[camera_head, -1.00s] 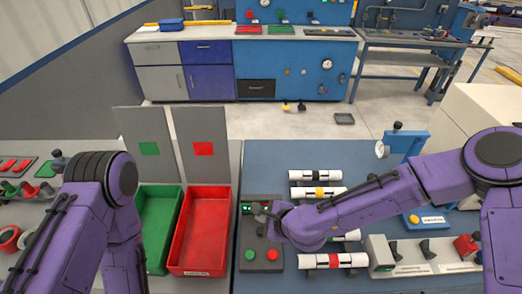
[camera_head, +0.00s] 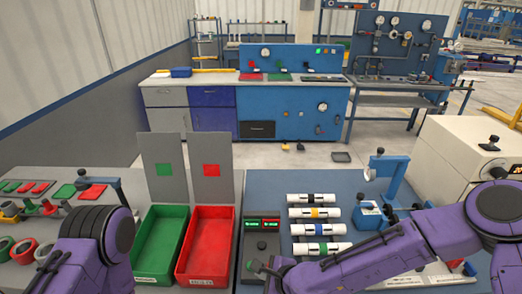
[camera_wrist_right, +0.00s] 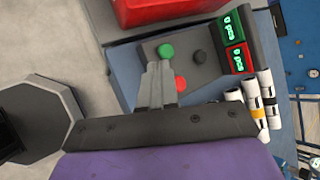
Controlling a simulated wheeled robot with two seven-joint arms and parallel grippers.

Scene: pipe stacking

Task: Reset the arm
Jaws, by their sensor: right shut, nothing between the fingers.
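My right arm comes in from the right in the head view, and its gripper (camera_head: 262,268) is low over the front of the control box (camera_head: 261,239). In the right wrist view the gripper's fingers (camera_wrist_right: 160,72) are shut together with nothing between them. They point at the box, beside its green button (camera_wrist_right: 166,51) and red button (camera_wrist_right: 181,84). I cannot tell whether they touch it. The box also has a black knob (camera_wrist_right: 198,57) and a lit two-part display (camera_wrist_right: 235,42). My left arm shows at the left, but its gripper is out of view.
Several white banded pipes (camera_head: 314,212) lie in a row right of the box. A green bin (camera_head: 160,245) and a red bin (camera_head: 207,243) stand to its left, with marked panels behind. A blue stand (camera_head: 385,175) and a white machine (camera_head: 470,150) are at the right.

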